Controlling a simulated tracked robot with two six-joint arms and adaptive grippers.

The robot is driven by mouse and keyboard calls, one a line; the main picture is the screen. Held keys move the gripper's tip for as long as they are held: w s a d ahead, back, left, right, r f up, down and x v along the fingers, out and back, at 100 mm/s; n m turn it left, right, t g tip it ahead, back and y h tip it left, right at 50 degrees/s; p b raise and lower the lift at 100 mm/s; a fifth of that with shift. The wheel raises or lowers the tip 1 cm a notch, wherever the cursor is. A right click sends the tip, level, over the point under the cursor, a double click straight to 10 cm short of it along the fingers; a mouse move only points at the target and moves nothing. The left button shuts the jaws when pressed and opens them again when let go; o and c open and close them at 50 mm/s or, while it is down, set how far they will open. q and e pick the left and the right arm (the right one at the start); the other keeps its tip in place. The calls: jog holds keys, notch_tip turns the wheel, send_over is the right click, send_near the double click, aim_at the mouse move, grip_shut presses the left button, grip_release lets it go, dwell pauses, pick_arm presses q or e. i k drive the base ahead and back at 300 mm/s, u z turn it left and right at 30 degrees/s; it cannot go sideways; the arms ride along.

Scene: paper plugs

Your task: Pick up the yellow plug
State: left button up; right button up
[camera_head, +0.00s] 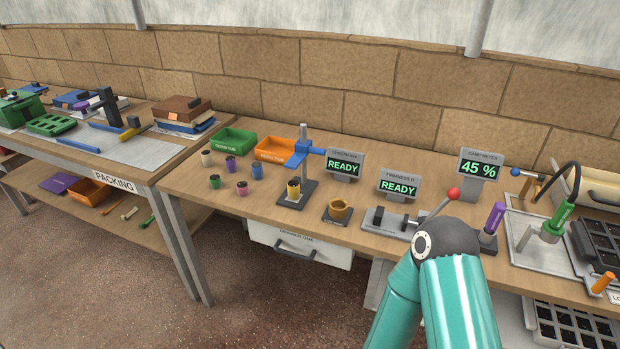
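Several small plugs with dark tops stand upright on the wooden bench left of centre. The pale yellow plug (206,159) is at the back left of this group, in front of the green tray. A purple plug (231,167), a blue plug (256,172), a green plug (215,182) and a pink plug (242,189) stand around it, apart from each other. Another yellowish plug (293,191) sits under the blue-armed stand. Neither of my grippers is in view; only a teal arm of mine shows at the bottom right of centre.
A green tray (233,140) and an orange tray (276,150) stand behind the plugs. The blue-armed stand (303,160), a golden ring cup (340,209) and a lever device (400,222) are to the right. Bare bench lies in front of the plugs.

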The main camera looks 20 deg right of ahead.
aim_at(293, 186)
jog(key=z, duration=0.2)
jog(key=i, duration=1)
jog(key=z, duration=0.05)
